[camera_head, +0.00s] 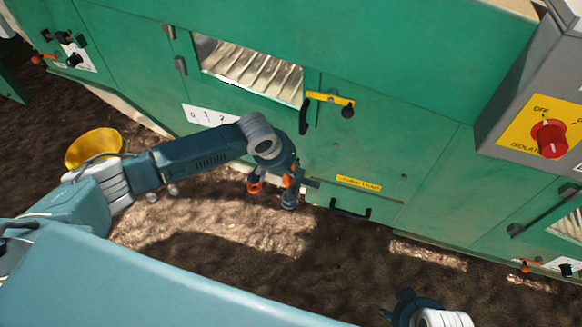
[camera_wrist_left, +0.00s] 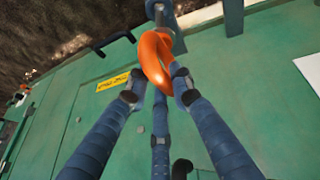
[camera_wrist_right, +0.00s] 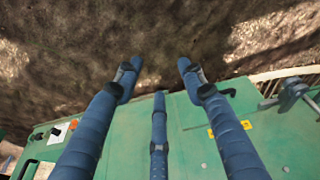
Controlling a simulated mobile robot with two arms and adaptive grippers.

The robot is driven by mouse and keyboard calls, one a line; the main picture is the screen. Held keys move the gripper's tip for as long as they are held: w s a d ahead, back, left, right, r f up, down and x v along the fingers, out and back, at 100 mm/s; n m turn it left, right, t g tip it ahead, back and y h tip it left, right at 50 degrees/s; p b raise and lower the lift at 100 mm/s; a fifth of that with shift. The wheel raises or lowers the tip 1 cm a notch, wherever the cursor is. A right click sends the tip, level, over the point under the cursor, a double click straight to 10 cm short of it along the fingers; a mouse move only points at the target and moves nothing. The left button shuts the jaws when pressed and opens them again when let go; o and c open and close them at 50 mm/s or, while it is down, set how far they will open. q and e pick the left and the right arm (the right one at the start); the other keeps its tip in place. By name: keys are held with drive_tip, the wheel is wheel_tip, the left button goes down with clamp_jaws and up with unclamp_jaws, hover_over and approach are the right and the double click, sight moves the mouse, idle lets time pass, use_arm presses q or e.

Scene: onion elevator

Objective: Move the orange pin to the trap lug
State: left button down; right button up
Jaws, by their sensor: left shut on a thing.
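The orange pin shows its thick orange loop (camera_wrist_left: 155,60) in the left wrist view. My left gripper (camera_wrist_left: 158,88) is shut on this loop, with the fingertips on either side of it. A blue-grey metal part (camera_wrist_left: 160,14) sits at the loop's far end; I cannot tell whether it belongs to the pin or the machine. In the head view my left gripper (camera_head: 272,188) is in front of the green panel, with orange showing between its fingers. I cannot make out the trap lug for certain. My right gripper (camera_wrist_right: 158,72) is open and empty; its wrist (camera_head: 410,305) shows at the bottom of the head view.
The green machine (camera_head: 430,160) fills the back. It carries a yellow lever (camera_head: 330,98), a black handle (camera_head: 350,212), a yellow label (camera_head: 358,183) and a grey isolator box with a red knob (camera_head: 549,138). A yellow bucket (camera_head: 94,146) stands at left. Bare soil lies in front.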

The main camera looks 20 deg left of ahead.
sight(291, 178)
use_arm(q)
drive_tip(key=shift+f+b, duration=0.4)
drive_tip(key=shift+b, duration=0.2)
drive_tip(key=shift+f+b, duration=0.4)
drive_tip(key=shift+b, duration=0.15)
use_arm(e)
drive_tip(key=shift+w+v, duration=0.35)
drive_tip(key=shift+v, duration=3.5)
use_arm(q)
drive_tip(key=shift+f+b, duration=0.85)
drive_tip(key=shift+b, duration=0.45)
drive_tip(key=shift+f, duration=1)
drive_tip(key=shift+f+b, duration=0.4)
drive_tip(key=shift+f, duration=0.65)
use_arm(e)
drive_tip(key=w+a+r+t+y, duration=0.1)
drive_tip(key=w+t, duration=0.3)
drive_tip(key=w, duration=0.5)
drive_tip(key=shift+w+a+r+t, duration=0.15)
drive_tip(key=shift+a+r+t, duration=0.25)
drive_tip(key=shift+a, duration=0.35)
use_arm(q)
drive_tip(key=c, duration=1.4)
unclamp_jaws()
drive_tip(key=shift+c, duration=0.2)
